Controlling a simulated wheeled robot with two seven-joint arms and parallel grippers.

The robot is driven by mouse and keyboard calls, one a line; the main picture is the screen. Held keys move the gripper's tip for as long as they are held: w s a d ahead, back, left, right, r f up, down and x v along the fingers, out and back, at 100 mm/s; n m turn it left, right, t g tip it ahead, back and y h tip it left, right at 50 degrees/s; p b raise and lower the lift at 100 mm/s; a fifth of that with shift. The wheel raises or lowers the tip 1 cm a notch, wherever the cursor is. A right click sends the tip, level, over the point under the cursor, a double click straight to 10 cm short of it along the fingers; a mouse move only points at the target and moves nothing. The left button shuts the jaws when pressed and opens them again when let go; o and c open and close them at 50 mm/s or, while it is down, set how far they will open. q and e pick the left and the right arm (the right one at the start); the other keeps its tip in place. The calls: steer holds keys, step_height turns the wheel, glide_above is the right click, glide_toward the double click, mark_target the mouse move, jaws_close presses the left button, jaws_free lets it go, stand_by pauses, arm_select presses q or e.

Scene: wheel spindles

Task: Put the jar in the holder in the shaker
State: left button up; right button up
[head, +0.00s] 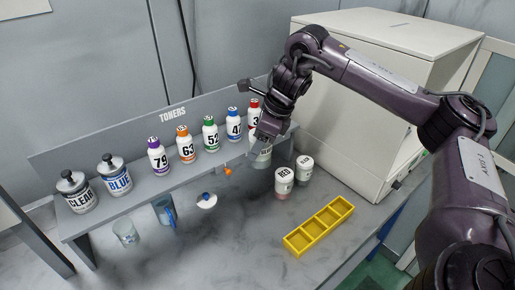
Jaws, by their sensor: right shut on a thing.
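My right gripper (270,132) reaches in from the right and points down near the back of the bench. It is shut on a pale jar (262,154) with a dark label, partly hidden by the gripper. Two white jars with dark labels, a nearer one (284,181) and a farther one (304,169), stand on the bench to the right of it. A large white box-shaped machine (350,110) stands at the back right, perhaps the shaker; its inside and any holder are not visible. My left gripper is not in view.
Numbered toner bottles (186,145) and two cans, CLEAR (77,193) and BLUE (115,176), stand on a grey shelf. A yellow compartment tray (320,227), a clear cup (125,233) and a blue-handled item (165,211) are on the bench.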

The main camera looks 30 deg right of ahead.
steer(key=shift+r, duration=0.55)
steer(key=shift+s+a+f+m+h, duration=0.25)
steer(key=shift+a+f+m+h, duration=0.15)
steer(key=shift+a+m, duration=0.4)
steer(key=s+a+f+n+g+h, duration=0.1)
steer(key=s+a+f+n+g, duration=0.3)
steer(key=n, duration=1)
steer(key=s+a+f+n+g+h, duration=0.1)
steer(key=s+a+f+n+g, duration=0.2)
steer(key=n, duration=1.1)
steer(key=s+a+f, duration=0.2)
steer(key=s+a, duration=0.3)
steer(key=s, duration=0.2)
steer(key=shift+s+f+g+h, duration=0.25)
steer(key=shift+f+g+h, duration=0.05)
steer(key=shift+f+g, duration=0.1)
